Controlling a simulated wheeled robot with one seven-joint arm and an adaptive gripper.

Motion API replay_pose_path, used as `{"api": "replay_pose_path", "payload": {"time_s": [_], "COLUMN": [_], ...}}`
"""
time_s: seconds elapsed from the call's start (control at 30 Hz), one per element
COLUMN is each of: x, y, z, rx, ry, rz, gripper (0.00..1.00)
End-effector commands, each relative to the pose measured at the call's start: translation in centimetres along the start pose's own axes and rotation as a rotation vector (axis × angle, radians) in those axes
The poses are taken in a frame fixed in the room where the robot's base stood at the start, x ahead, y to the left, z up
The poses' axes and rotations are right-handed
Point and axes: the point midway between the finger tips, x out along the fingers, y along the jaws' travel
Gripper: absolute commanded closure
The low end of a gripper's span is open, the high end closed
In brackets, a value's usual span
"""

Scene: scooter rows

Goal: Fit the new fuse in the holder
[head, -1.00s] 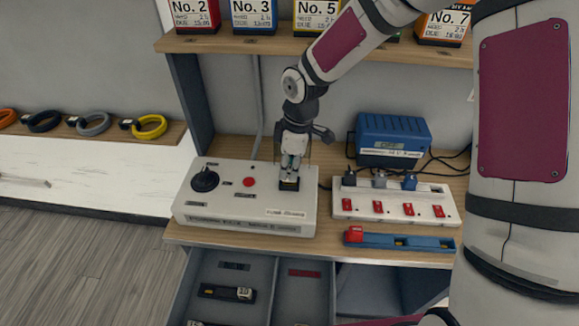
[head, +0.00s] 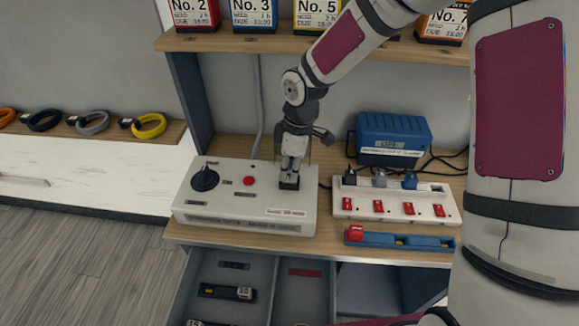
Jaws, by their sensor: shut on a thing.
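My gripper (head: 290,171) points straight down over the right part of the grey control box (head: 237,222). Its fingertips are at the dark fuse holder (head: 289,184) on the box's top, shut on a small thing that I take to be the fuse. The fingers and the holder hide most of it, so I cannot tell how deep it sits. The box also has a black rotary knob (head: 205,178) and a red button (head: 249,181) to the left of the gripper.
A power strip (head: 352,200) with plugs and red switches is right of the box. A blue tray (head: 420,243) with a red piece lies before it, and a blue charger (head: 393,135) stands behind. An open drawer (head: 262,283) below holds dark, labelled parts. Numbered boxes fill the shelf above.

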Motion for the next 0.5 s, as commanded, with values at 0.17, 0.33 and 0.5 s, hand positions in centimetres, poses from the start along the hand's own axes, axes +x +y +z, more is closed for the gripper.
{"api": "replay_pose_path", "payload": {"time_s": [0.17,0.33,0.5], "x": [0.37,0.67,0.98], "y": [0.00,0.00,0.00], "z": [0.05,0.09,0.12], "rx": [0.000,0.000,0.000], "ry": [0.000,0.000,0.000], "rz": [0.000,0.000,0.000], "gripper": [1.00,1.00,1.00]}}
